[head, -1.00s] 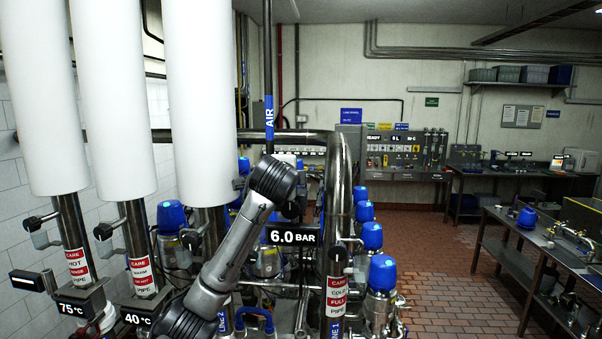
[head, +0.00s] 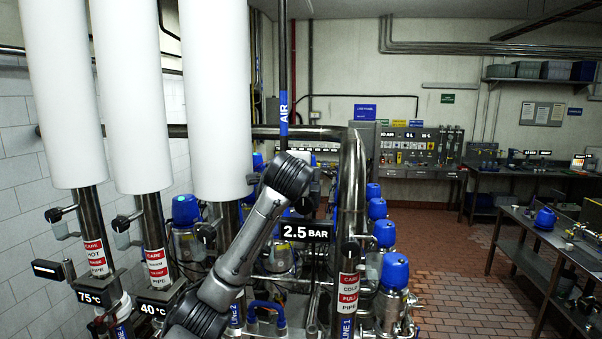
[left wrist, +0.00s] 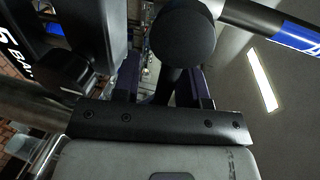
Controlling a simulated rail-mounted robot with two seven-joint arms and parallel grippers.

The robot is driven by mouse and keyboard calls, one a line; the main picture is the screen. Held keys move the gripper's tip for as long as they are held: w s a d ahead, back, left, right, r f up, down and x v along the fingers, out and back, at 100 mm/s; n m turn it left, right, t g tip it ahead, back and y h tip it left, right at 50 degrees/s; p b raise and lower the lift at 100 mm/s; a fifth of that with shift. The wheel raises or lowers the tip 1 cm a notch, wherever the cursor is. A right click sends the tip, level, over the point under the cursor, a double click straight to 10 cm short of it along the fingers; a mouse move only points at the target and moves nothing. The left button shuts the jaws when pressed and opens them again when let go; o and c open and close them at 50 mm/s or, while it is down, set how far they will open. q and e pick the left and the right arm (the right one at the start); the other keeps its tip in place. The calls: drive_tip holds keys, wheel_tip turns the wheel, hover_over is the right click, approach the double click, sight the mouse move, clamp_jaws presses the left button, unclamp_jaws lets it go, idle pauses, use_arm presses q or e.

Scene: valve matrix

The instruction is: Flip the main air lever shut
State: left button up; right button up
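The black rounded lever end (left wrist: 183,38) shows large in the left wrist view, with its dark shaft running down between my fingers. My left gripper (left wrist: 166,82) has its two fingers apart, one on each side of the shaft; whether either touches it I cannot tell. In the head view my left arm rises from the lower middle, and its dark joint hides the gripper and the lever. The AIR pipe (head: 283,85) with a blue label stands just above. The pressure display (head: 305,233) reads 2.5 BAR. My right gripper is not in view.
Blue-capped valves (head: 394,270) and steel pipework crowd the area around my arm. White-wrapped pipes (head: 215,90) stand at the left. A back panel (head: 415,147) appears to read NO AIR. The tiled floor at right is open before a side bench (head: 522,232).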

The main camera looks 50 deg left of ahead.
use_arm(q)
drive_tip(key=b+v, duration=0.4)
drive_tip(key=v, duration=0.9)
drive_tip(key=shift+s+d, duration=0.25)
drive_tip(key=shift+r, duration=0.15)
